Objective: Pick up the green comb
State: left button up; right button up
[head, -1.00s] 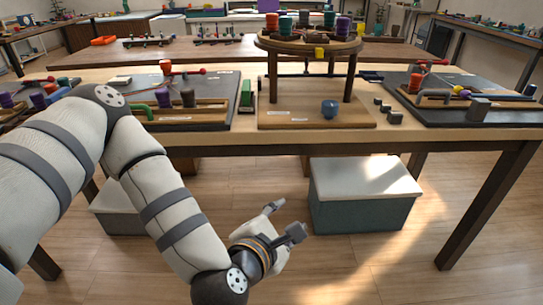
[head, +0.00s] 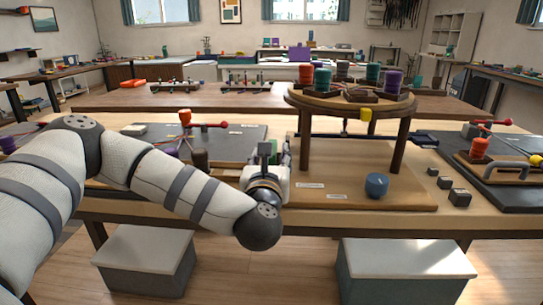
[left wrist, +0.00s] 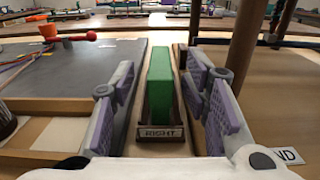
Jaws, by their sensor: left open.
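The green comb (left wrist: 160,82) shows in the left wrist view as an upright green block in a narrow wooden holder labelled RIGHT (left wrist: 160,134). My left gripper (left wrist: 162,76) is open, with one grey-purple finger on each side of the comb. Gaps show between the fingers and the comb, so they look apart from it. In the head view my left gripper (head: 271,157) is at the table, between the dark board and the wooden stand. There it hides most of the comb. My right gripper is not in view.
A round-topped wooden stand (head: 352,103) with colored spools stands just right of my left gripper. A blue knob (head: 376,185) sits on its base. A dark board (head: 235,135) with a red-tipped lever (head: 205,125) lies to the left. Small dark blocks (head: 459,197) lie farther right.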

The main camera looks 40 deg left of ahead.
pick_arm(q)
jog(key=x, duration=0.4)
jog(key=shift+r, duration=0.15)
grip_shut()
